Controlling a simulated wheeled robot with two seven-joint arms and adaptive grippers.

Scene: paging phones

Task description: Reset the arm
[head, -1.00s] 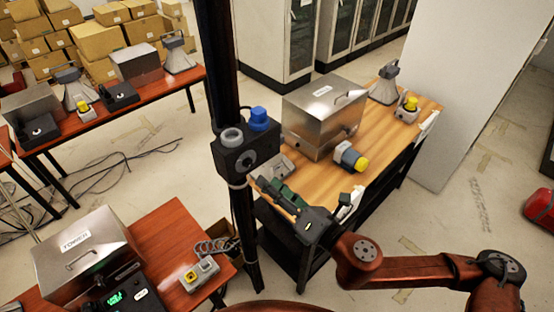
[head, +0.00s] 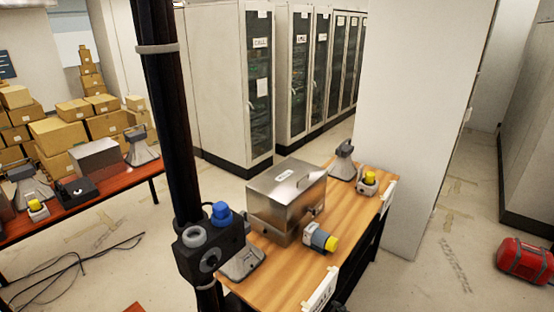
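Neither of my grippers shows clearly in the head view, and no part of my red-brown arm is in the picture. A small dark shape at the bottom edge, below the wooden table (head: 283,284), is too cut off to identify. On that table stand a steel box (head: 287,196) with a label on its lid and a grey device with a yellow end (head: 321,239). A grey horn-shaped speaker (head: 342,162) and a small unit with a yellow button (head: 368,183) stand at its far end.
A dark post (head: 166,110) rises at the left, carrying a black box with a blue knob (head: 213,237). A red table (head: 88,202) with phones and cardboard boxes (head: 62,134) lie beyond. A white pillar (head: 413,120) stands behind the wooden table. A red bag (head: 525,262) lies on the right floor.

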